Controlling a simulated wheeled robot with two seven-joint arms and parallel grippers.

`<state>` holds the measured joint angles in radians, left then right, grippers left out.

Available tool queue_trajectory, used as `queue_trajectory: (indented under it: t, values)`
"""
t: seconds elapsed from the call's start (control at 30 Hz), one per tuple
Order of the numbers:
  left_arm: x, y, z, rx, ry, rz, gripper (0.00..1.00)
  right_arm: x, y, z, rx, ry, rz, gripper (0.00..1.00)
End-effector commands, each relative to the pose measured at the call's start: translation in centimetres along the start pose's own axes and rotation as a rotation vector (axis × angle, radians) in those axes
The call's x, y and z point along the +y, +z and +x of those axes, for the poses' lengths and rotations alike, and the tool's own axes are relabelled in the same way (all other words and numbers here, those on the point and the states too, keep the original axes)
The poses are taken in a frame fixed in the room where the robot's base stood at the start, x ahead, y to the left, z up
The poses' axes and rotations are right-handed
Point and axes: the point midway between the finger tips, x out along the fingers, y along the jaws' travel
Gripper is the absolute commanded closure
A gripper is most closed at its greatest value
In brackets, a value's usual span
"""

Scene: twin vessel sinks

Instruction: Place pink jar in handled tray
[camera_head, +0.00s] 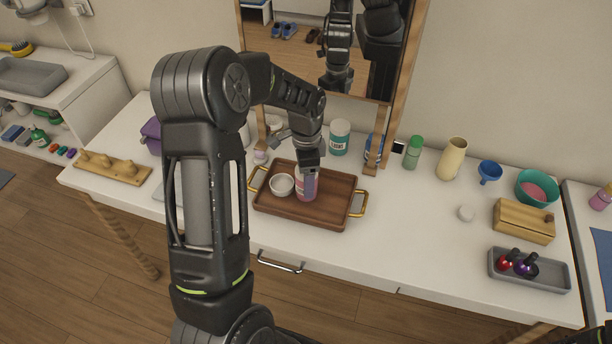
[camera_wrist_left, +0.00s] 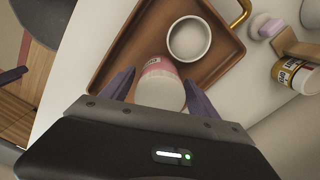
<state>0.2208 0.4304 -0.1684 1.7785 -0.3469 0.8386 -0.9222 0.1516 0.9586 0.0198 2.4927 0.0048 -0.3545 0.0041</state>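The pink jar (camera_head: 304,188) stands in the handled tray, a brown wooden tray (camera_head: 330,214) with brass handles at its ends. My left gripper (camera_head: 309,177) reaches down over the tray, and its two fingers flank the jar. In the left wrist view, the jar (camera_wrist_left: 160,84) shows its pale lid and pink body between the purple fingers (camera_wrist_left: 160,76) of my left gripper. Any small gap between fingers and jar is too fine to judge. A white bowl (camera_head: 281,185) sits in the tray beside the jar. My right gripper is not in view.
A teal-labelled jar (camera_head: 339,138) and mirror frame stand behind the tray. A green bottle (camera_head: 413,152), cream vase (camera_head: 452,159) and wooden box (camera_head: 524,221) are to the right. A peg board (camera_head: 111,168) lies left.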

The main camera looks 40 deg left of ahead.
Motion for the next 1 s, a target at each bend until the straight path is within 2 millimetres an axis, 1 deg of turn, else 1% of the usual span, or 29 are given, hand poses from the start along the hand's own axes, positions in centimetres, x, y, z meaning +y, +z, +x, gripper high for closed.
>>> queue_trajectory:
  t: [0.27, 0.4, 0.47, 0.57, 0.67, 0.9, 1.0]
  values:
    - [0.0, 0.0, 0.0, 0.000, 0.000, 0.000, 0.25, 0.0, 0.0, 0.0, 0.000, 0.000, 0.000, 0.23]
    - [0.0, 0.0, -0.6, 0.001, -0.001, 0.000, 0.25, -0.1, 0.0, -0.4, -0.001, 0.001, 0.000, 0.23]
    - [-0.1, -0.1, -0.9, 0.002, -0.002, 0.000, 0.25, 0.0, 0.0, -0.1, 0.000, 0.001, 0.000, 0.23]
    - [-0.1, -0.1, -2.2, 0.003, -0.004, 0.000, 0.25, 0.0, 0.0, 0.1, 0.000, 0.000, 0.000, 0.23]
    - [-0.1, -0.1, -4.0, 0.003, -0.004, 0.000, 0.25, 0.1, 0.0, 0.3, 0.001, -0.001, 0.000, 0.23]
    - [-0.1, -0.1, -9.1, 0.003, -0.004, -0.001, 0.25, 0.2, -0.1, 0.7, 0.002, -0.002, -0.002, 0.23]
    - [-0.1, -0.1, -10.7, 0.003, -0.003, 0.000, 0.25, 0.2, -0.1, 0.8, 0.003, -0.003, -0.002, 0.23]
